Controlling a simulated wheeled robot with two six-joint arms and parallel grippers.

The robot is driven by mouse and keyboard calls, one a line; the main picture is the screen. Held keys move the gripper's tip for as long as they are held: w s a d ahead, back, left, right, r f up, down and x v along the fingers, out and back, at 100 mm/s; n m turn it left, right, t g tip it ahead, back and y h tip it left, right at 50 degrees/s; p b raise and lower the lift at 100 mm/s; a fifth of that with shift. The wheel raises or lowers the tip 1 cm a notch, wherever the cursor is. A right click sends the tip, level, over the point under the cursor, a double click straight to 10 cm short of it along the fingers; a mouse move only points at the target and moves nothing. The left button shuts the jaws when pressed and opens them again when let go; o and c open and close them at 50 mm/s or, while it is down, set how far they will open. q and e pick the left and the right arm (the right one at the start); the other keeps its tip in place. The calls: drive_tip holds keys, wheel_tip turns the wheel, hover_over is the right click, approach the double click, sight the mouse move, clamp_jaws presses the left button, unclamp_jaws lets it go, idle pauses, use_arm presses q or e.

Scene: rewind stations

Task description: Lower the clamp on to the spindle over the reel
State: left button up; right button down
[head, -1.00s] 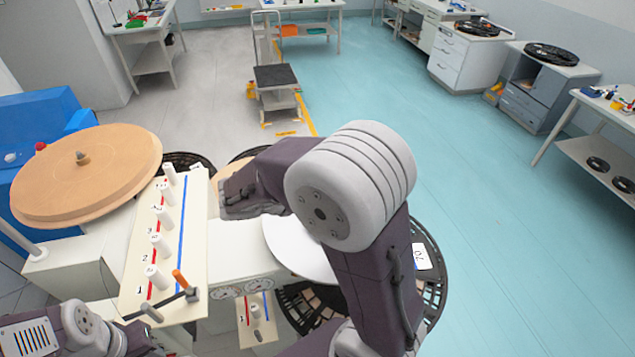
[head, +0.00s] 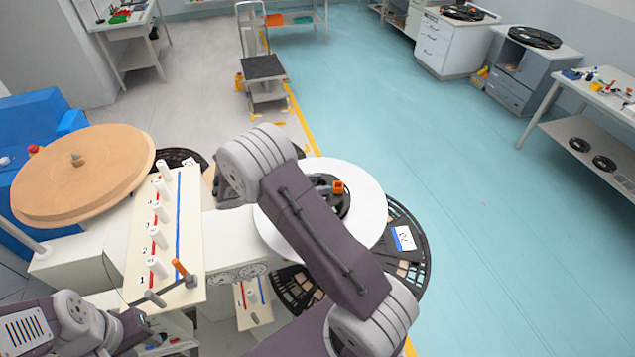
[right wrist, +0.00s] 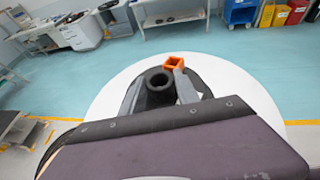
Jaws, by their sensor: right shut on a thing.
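The clamp is a black ring-shaped hub with an orange square end; it shows in the head view (head: 338,187) and in the right wrist view (right wrist: 160,90). My right gripper (right wrist: 158,84) is shut on it, with a finger on either side of the black hub. It also shows partly in the head view (head: 326,190), behind my arm. The reel, with a broad white disc face (head: 372,205), lies beneath the clamp. The spindle is hidden, and I cannot tell the gap below the clamp. My left gripper (head: 128,330) is at the lower left, its fingers unclear.
A cream board (head: 190,225) with white pegs, numbers and an orange-tipped lever stands left of the reel. A large tan disc (head: 100,175) lies farther left. A black slotted reel (head: 412,250) with a label sits beside and below the white disc. The teal floor at right is clear.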

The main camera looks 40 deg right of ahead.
drive_tip(key=shift+w+f, duration=0.15)
drive_tip(key=shift+f, duration=0.25)
drive_tip(key=shift+w+f, duration=0.1)
drive_tip(key=shift+w, duration=0.15)
drive_tip(key=c, duration=1.3)
unclamp_jaws()
drive_tip(key=o, duration=0.4)
drive_tip(key=shift+s, duration=0.35)
drive_tip(key=shift+w+a, duration=0.1)
drive_tip(key=shift+w, duration=0.05)
use_arm(q)
drive_tip(key=f+b, duration=0.2)
drive_tip(key=b, duration=0.1)
drive_tip(key=f+b, duration=0.1)
drive_tip(key=f, duration=0.1)
drive_tip(key=shift+w+f, duration=0.1)
drive_tip(key=shift+w, duration=0.25)
use_arm(e)
drive_tip(key=v, duration=1.1)
drive_tip(key=shift+w+a+r, duration=0.2)
drive_tip(key=shift+a+r, duration=0.05)
drive_tip(key=shift+r, duration=0.1)
